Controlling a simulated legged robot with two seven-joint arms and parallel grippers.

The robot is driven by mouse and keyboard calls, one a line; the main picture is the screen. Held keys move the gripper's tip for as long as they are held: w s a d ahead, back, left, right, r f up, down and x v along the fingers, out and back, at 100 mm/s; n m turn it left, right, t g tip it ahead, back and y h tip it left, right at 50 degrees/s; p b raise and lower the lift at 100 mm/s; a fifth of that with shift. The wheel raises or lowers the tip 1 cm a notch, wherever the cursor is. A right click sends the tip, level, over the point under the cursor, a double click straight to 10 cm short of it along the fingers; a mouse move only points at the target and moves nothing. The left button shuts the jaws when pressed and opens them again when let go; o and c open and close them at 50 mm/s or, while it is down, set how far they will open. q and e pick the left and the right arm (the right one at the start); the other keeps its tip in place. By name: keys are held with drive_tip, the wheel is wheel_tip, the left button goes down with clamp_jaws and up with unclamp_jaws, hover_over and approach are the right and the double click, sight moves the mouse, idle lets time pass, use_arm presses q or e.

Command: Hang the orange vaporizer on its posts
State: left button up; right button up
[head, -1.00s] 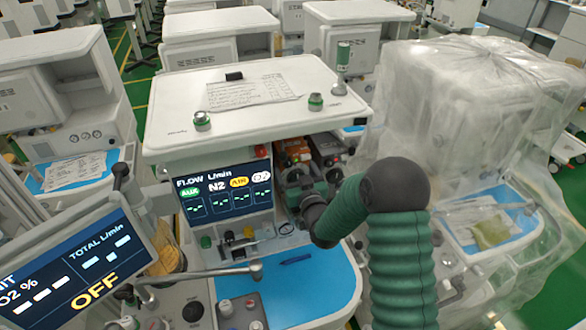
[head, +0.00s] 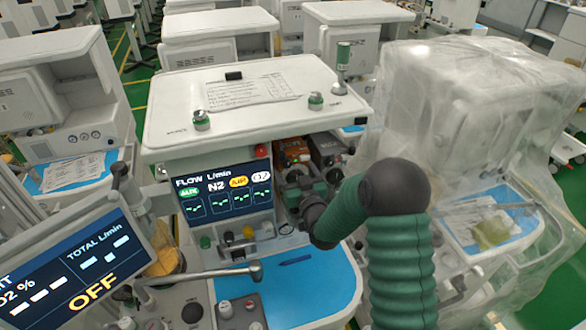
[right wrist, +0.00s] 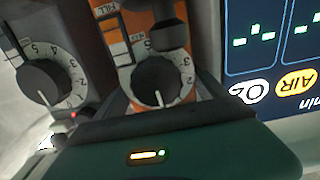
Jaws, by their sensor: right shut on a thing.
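The orange vaporizer (head: 293,152) is in the bay of the middle cart, right of the flow screen. In the right wrist view its orange and white front (right wrist: 116,32) and black numbered dial (right wrist: 158,82) are close up. My right gripper (head: 308,200) is in front of it, shut on it; its dark green body (right wrist: 175,152) fills the bottom of the wrist view. The fingertips are hidden. A grey vaporizer (head: 326,150) stands close beside the orange one, its dial (right wrist: 42,84) left in the wrist view. The posts are hidden, so I cannot tell whether the vaporizer sits on them.
The flow screen (head: 224,190) is immediately left of the bay. A blue work surface (head: 300,285) with a pen lies below. A tilted monitor (head: 75,270) stands at the lower left. A plastic-covered cart (head: 465,120) stands to the right. The cart top (head: 180,105) is above the bay.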

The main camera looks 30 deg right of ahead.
drive_tip(key=shift+w+r, duration=0.1)
drive_tip(key=shift+r, duration=0.1)
idle(0.5)
drive_tip(key=shift+f+b, duration=1.2)
drive_tip(key=shift+b, duration=0.25)
drive_tip(key=o, duration=2)
drive_tip(key=shift+s+f, duration=0.2)
drive_tip(key=shift+f, duration=0.1)
drive_tip(key=shift+s+a, duration=0.1)
drive_tip(key=shift+s, duration=0.05)
drive_tip(key=p+v, duration=0.8)
drive_tip(key=v, duration=0.8)
drive_tip(key=shift+s+r+p, duration=0.15)
drive_tip(key=shift+s+p, duration=0.05)
drive_tip(key=shift+p, duration=0.2)
